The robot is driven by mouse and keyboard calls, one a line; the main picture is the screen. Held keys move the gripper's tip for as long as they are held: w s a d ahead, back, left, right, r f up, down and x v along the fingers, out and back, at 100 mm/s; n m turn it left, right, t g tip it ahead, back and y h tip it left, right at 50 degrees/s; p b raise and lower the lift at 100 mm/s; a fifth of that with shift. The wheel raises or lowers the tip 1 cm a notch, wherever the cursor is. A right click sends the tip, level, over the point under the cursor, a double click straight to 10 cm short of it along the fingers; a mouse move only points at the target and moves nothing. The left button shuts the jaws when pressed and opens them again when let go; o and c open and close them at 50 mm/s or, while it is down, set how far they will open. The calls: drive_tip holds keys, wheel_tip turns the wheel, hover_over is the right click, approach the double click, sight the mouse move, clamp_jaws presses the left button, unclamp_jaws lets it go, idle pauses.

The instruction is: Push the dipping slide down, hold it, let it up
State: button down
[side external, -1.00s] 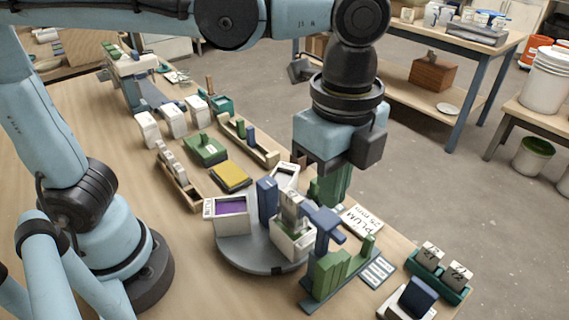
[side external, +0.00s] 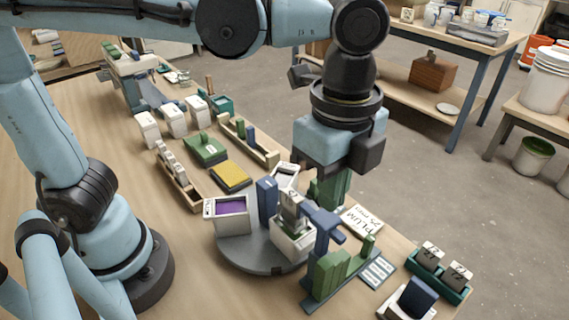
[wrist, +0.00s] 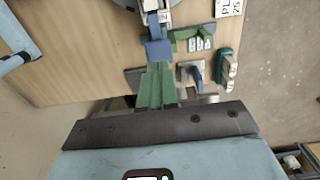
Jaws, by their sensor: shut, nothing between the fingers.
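The dipping slide (side external: 325,222) is blue and stands on a post above a green base (side external: 332,272), beside the turntable. A pale tile (side external: 291,208) hangs at the slide's side over the front white bucket (side external: 292,246); how deep it sits is hidden. My gripper (side external: 329,199) points down with its green fingers together and empty. The fingertips are at the slide's blue top, partly hidden behind it. In the wrist view my gripper's tips (wrist: 157,66) meet the edge of the blue slide (wrist: 157,48); I cannot tell whether they touch.
The round grey turntable (side external: 245,257) also carries a purple-filled bucket (side external: 231,214) and another bucket behind. A card reading PLUM 25 (side external: 362,222) lies right of the slide. A green rack with tiles (side external: 440,270) stands front right. Several boxes and racks fill the table's left side.

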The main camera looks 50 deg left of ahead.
sight(328, 219)
drive_tip(key=shift+f, duration=3.7)
idle(0.7)
drive_tip(key=shift+r, duration=4.85)
drive_tip(key=w+a+f+n+t, duration=0.1)
drive_tip(key=a+f+n+t, duration=0.2)
drive_tip(key=a+n, duration=0.6)
drive_tip(key=w+a+f+n+t, duration=0.2)
drive_tip(key=a+f+n+t, duration=0.2)
drive_tip(key=a+n, duration=0.5)
drive_tip(key=a+f, duration=0.1)
drive_tip(key=a, duration=0.2)
